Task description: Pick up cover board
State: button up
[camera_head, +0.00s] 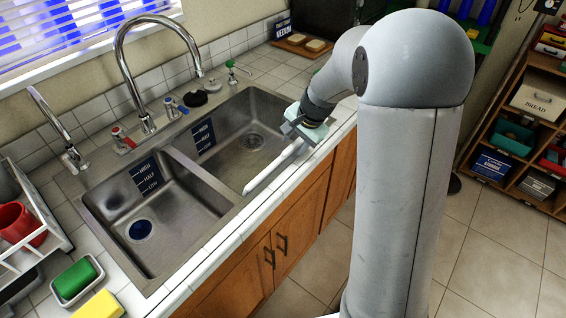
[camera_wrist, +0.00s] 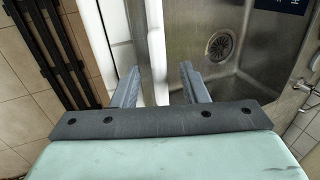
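A long, narrow white-grey piece (camera_head: 272,170), which looks like the cover board, lies along the front rim of the right sink basin. Its near end points toward the front left in the head view. My gripper (camera_head: 302,130) is at its far end, above the counter's front edge. In the wrist view the piece shows as a pale upright strip (camera_wrist: 154,45) running between the two fingers of my gripper (camera_wrist: 160,75). The fingers are apart, one on each side, with small gaps visible. Whether the piece touches the palm is hidden.
The double sink (camera_head: 170,215) has a tall faucet (camera_head: 146,120) behind it. A green sponge (camera_head: 75,279), yellow sponge (camera_head: 98,305) and red cup (camera_head: 20,222) are at the left. Wooden cabinets (camera_head: 285,235) with handles are below the counter. Shelves (camera_head: 515,130) stand at the right.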

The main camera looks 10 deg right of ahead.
jog(key=shift+a+f, duration=0.1)
jog(key=shift+f, duration=0.2)
grip_shut()
jog(key=shift+w+r, duration=0.1)
jog(key=shift+r, duration=0.05)
dwell(1.1)
